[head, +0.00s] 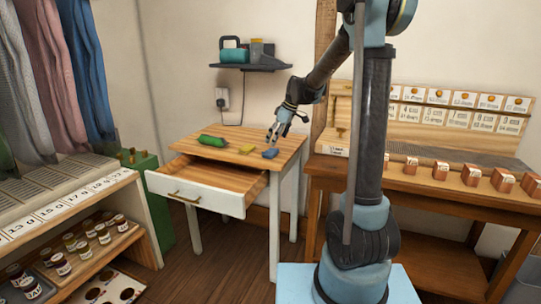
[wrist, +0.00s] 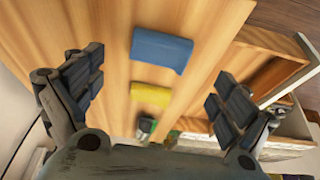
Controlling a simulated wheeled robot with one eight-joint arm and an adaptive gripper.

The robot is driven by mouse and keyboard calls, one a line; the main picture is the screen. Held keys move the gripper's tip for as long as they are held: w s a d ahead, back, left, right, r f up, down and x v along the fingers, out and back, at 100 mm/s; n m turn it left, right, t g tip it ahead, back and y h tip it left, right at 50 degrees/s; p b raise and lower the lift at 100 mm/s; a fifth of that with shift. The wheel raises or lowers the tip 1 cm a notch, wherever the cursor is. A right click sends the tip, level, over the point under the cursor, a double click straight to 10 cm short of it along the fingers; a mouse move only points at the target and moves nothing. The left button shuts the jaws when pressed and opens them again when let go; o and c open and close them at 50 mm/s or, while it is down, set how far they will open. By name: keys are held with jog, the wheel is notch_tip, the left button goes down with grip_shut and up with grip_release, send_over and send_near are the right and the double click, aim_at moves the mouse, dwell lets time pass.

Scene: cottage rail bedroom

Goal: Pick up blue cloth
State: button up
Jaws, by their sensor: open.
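The blue cloth (head: 270,153) is a small folded-looking blue block lying on the right part of the small wooden table (head: 222,145). In the wrist view the blue cloth (wrist: 161,51) lies flat on the tabletop, ahead of and between the spread fingers. My gripper (head: 279,134) hangs just above the table, close to the blue cloth. It is open and empty; in the wrist view my gripper (wrist: 150,95) has both fingers apart, with nothing between the pads touching them.
A yellow block (head: 246,149) and a green item (head: 212,141) lie left of the cloth. The table's drawer (head: 205,188) is pulled out. A wall shelf (head: 250,67) hangs above. A workbench (head: 440,195) with several small boxes stands right. Shelving (head: 80,230) with jars stands left.

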aim_at(272, 149)
jog(key=shift+x, duration=3.15)
jog(key=c, duration=1)
